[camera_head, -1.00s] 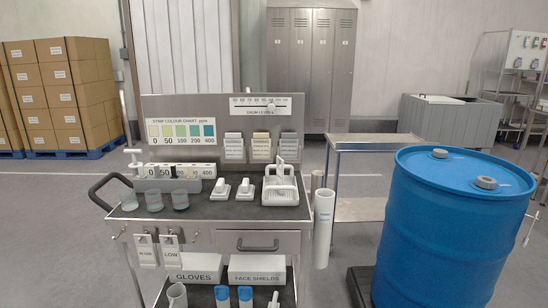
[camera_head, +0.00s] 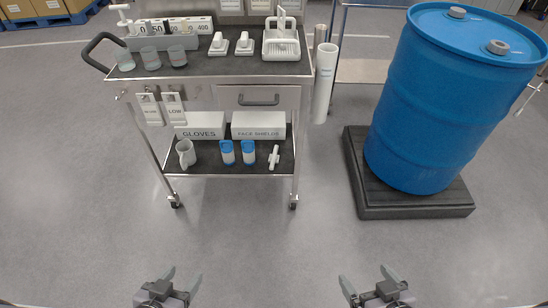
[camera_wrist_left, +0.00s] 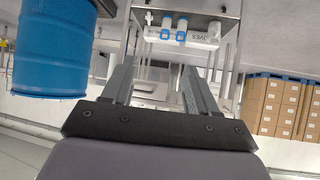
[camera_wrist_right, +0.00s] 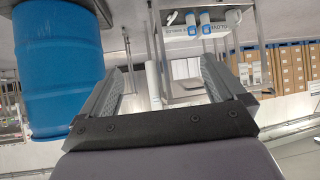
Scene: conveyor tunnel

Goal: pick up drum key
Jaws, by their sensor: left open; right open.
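A small white T-shaped tool (camera_head: 274,157), which looks like the drum key, lies on the cart's lower shelf (camera_head: 210,160) near its right end. It also shows small at the top of the left wrist view (camera_wrist_left: 149,18). My left gripper (camera_head: 182,280) is open and empty, low in the head view, in front of the cart and to the left of the tool. My right gripper (camera_head: 367,280) is open and empty, low in the head view, to the right of the tool. Both are well apart from the cart.
Beside the tool stand two blue-and-white bottles (camera_head: 238,152) and a white jug (camera_head: 186,153); GLOVES and FACE SHIELDS boxes (camera_head: 258,125) are behind. The cart's top (camera_head: 205,66) overhangs the shelf. A blue drum (camera_head: 425,105) stands on a dark pallet (camera_head: 420,207). The floor before the cart is clear.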

